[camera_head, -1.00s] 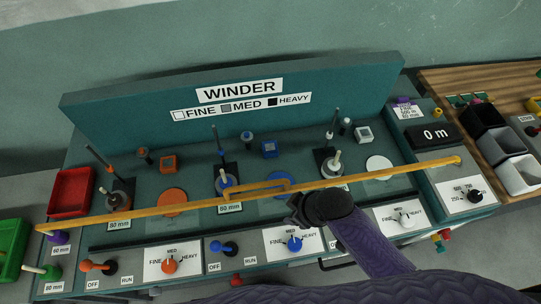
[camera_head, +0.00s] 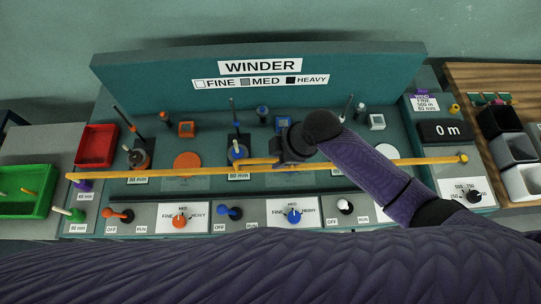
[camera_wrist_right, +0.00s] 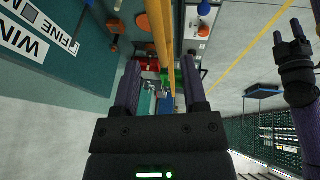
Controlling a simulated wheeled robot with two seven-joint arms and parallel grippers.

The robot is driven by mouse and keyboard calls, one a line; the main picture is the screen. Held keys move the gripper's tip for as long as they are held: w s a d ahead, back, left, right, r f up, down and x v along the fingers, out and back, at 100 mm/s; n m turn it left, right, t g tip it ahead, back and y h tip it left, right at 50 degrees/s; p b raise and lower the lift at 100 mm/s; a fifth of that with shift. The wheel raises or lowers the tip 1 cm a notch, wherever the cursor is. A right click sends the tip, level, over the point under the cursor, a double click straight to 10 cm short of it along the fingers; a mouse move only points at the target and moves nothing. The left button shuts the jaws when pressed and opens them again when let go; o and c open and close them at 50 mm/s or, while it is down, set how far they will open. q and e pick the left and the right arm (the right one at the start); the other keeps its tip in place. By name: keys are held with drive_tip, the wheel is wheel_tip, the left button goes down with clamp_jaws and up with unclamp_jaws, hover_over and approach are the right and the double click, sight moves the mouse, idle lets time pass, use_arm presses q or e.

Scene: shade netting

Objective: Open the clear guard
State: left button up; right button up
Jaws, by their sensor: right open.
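The clear guard shows mainly by its long yellow bar (camera_head: 390,162), which runs across the front of the winder (camera_head: 260,67). Its see-through panel is hard to make out. A yellow handle (camera_head: 256,160) sits at the bar's middle. My right gripper (camera_head: 279,158) is at the right end of this handle and hides part of it. In the right wrist view, its fingers (camera_wrist_right: 161,82) are open, with the yellow bar (camera_wrist_right: 160,30) running between them. I cannot tell whether they touch it. My left gripper (camera_wrist_right: 287,32) shows only in the wrist view, its fingers apart, away from the bar.
Spindles, knobs and levers, such as a blue knob (camera_head: 294,216), crowd the winder below and behind the bar. A red bin (camera_head: 97,146) and a green bin (camera_head: 28,190) stand at left. Black and white bins (camera_head: 515,150) stand at right. My right forearm crosses the front right.

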sight(268, 160)
drive_tip(key=x, duration=0.4)
drive_tip(key=shift+f+b, duration=0.25)
drive_tip(key=shift+b, duration=0.1)
clamp_jaws()
idle(1.0)
